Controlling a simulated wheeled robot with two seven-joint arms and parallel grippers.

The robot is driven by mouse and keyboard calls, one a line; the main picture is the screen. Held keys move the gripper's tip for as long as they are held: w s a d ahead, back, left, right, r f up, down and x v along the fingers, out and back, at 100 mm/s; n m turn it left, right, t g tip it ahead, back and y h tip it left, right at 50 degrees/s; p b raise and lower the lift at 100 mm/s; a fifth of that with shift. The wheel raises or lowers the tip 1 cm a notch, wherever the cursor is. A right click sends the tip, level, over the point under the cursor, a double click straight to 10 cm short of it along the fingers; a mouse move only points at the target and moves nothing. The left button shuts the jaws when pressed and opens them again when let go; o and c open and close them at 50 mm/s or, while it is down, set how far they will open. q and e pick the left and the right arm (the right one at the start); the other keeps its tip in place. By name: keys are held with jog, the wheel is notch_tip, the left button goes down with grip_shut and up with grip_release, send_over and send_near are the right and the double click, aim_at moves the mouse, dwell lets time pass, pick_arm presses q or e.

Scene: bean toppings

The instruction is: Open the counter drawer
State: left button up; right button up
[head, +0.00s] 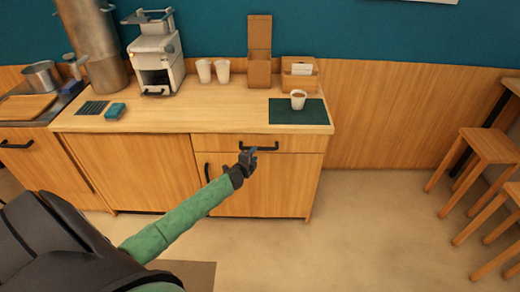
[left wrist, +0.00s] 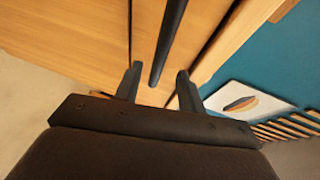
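The counter drawer (head: 226,143) is a wide, shallow wooden front under the countertop on the right half of the counter. It looks flush with the counter front. Its black bar handle (head: 262,149) runs horizontally. My left gripper (head: 247,156) is at the left part of this handle. In the left wrist view the handle (left wrist: 169,40) runs between the two fingers of my left gripper (left wrist: 158,85), with gaps on both sides, so the gripper is open around it. My right gripper is in neither view.
A cabinet door (head: 270,185) with a black vertical handle (head: 207,173) is below the drawer. On the countertop (head: 200,118) are a cup (head: 298,100) on a dark green mat (head: 283,118), a coffee machine (head: 156,55) and paper cups. Stools (head: 485,150) stand right; floor in front is clear.

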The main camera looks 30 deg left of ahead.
pick_arm(q)
jog(key=shift+p+x, duration=0.65)
jog(key=shift+x, duration=2.65)
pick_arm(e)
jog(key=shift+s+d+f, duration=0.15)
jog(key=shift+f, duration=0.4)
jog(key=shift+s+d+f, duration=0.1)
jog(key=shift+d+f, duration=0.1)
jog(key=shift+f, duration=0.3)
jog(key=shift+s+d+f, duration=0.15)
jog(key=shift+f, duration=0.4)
pick_arm(q)
jog(key=shift+a, duration=0.15)
grip_shut()
